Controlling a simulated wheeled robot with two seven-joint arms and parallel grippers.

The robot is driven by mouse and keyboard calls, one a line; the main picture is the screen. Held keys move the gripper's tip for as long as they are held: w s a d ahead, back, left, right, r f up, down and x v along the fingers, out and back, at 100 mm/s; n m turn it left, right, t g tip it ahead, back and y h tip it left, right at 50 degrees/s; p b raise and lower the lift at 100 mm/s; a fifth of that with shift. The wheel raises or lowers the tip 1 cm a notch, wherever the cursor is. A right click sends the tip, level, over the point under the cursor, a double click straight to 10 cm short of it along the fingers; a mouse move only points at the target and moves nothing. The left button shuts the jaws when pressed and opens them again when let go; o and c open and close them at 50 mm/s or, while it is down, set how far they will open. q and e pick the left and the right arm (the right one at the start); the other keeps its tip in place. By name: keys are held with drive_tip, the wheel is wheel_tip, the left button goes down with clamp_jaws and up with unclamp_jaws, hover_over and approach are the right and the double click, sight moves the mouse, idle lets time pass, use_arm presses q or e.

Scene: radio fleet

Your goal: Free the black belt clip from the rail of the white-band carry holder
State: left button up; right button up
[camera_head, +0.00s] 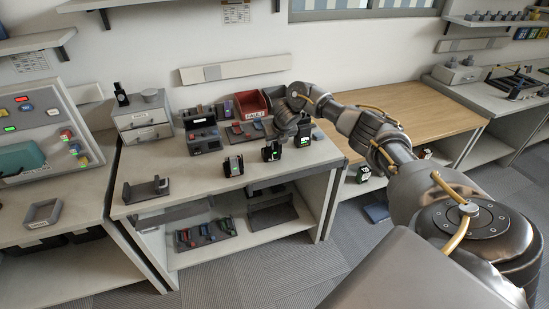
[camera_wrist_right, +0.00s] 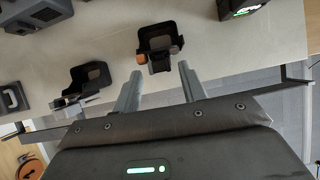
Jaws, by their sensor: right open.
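My right gripper (camera_head: 287,124) reaches over the worktable from the right. In the right wrist view its two fingers (camera_wrist_right: 159,72) are apart with nothing held between them. A dark, open-framed carry holder (camera_wrist_right: 157,38) stands just beyond the fingertips, with an orange piece at its side and a small black part (camera_wrist_right: 160,63), perhaps the belt clip, at its near edge. Another dark holder (camera_wrist_right: 90,77) with a pale strip lies to the left. I cannot tell for sure which holder has the white band. My left gripper is not in view.
On the worktable (camera_head: 185,188), small dark holders (camera_head: 233,166) stand near the front edge. A grey charger unit (camera_head: 204,138), a red bin (camera_head: 251,103) and a drawer box (camera_head: 143,119) stand behind. A low bracket (camera_head: 146,190) sits at left. The front left tabletop is mostly clear.

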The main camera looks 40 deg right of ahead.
drive_tip(key=shift+w+f, duration=0.15)
drive_tip(key=shift+f, duration=0.1)
idle(0.3)
clamp_jaws()
drive_tip(key=shift+r, duration=0.2)
idle(0.5)
wheel_tip(320, 180, up, 6)
drive_tip(key=p, duration=0.5)
drive_tip(key=shift+r+p, duration=0.2)
drive_tip(key=shift+p, duration=0.2)
idle(0.5)
